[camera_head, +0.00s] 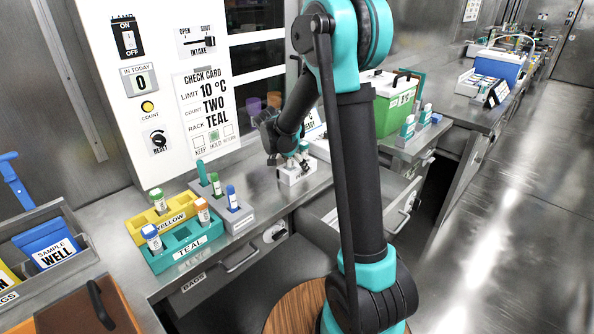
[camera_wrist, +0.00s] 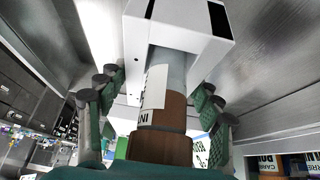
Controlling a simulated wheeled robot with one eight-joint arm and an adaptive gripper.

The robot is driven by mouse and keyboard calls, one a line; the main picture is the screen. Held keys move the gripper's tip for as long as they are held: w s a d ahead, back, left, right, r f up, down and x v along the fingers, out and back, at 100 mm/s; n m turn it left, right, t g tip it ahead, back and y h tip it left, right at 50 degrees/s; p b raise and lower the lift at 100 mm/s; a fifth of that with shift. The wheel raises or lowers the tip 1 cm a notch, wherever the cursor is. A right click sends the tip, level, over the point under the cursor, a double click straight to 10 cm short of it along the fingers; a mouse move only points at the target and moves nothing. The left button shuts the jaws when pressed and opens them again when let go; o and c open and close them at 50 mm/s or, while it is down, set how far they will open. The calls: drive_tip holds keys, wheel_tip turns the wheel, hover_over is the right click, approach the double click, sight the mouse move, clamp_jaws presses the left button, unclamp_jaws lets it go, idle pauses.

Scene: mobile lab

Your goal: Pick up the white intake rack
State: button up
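The white intake rack (camera_head: 297,177) is a small white block on the steel bench, left of my arm in the head view. In the wrist view the white rack (camera_wrist: 178,22) fills the top middle. A grey tube with a white label and a brown cap (camera_wrist: 165,112) shows in front of it, seemingly seated in it. My gripper (camera_head: 291,160) is low over the rack, partly hiding it. In the wrist view my gripper's (camera_wrist: 153,92) dark padded fingers are apart, one on each side of the tube. Contact with the rack cannot be told.
A teal rack (camera_head: 183,262), a yellow rack (camera_head: 135,233) and a grey rack (camera_head: 240,222) with tubes stand left on the bench. A green box (camera_head: 393,112) stands right, behind my arm. The panel with the check card (camera_head: 204,105) rises behind the bench.

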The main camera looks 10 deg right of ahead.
drive_tip(key=c, duration=0.7)
